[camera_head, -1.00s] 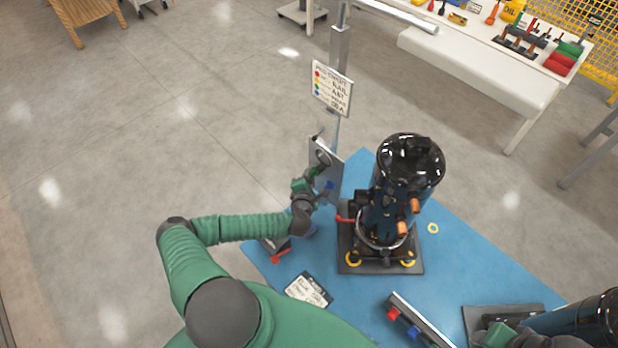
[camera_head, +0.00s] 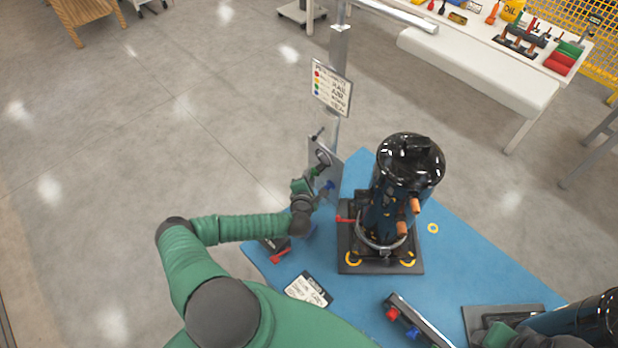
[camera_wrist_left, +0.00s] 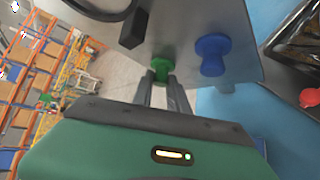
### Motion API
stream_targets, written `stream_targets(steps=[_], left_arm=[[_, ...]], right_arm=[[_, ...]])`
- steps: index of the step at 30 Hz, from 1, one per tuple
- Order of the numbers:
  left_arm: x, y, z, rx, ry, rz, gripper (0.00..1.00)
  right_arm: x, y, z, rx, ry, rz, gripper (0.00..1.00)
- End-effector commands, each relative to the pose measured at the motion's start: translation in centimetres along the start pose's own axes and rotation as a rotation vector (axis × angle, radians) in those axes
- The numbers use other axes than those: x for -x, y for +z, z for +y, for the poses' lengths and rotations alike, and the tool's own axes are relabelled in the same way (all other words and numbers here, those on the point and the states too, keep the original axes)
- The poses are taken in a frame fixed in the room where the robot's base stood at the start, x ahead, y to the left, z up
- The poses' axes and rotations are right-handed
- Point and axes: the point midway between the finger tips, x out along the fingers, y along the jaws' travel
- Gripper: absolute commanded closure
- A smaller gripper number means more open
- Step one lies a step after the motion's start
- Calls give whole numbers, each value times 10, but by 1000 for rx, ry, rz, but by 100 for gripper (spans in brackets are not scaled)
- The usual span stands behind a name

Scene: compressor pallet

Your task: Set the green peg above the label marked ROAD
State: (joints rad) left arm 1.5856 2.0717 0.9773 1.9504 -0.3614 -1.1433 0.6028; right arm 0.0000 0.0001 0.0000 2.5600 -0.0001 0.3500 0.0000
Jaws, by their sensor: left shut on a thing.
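The green peg (camera_wrist_left: 162,67) is between the fingertips of my left gripper (camera_wrist_left: 163,80) in the left wrist view, at the lower edge of a grey metal panel (camera_wrist_left: 190,25). My left gripper (camera_head: 317,187) is shut on it. Whether the peg sits in the panel or is clear of it I cannot tell. A blue peg (camera_wrist_left: 212,55) stands on the panel just right of the green one. The panel (camera_head: 327,160) is upright in the head view. No ROAD label is readable. My right gripper (camera_head: 497,335) is at the bottom right, its fingers unclear.
A sign (camera_head: 332,90) with coloured dots and small text hangs on the post above the panel. A black compressor (camera_head: 408,165) stands right of the panel on the blue pallet surface (camera_head: 460,250). A card (camera_head: 307,290) and a block with red and blue pegs (camera_head: 415,322) lie in front.

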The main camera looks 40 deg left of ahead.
Motion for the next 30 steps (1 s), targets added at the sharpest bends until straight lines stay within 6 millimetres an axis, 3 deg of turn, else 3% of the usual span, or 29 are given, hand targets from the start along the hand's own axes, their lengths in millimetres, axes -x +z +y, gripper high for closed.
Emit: stream_targets(steps=[30], left_arm=[[40,-41,1,0,1,1,100]], right_arm=[[7,-2,0,0,0,0,55]])
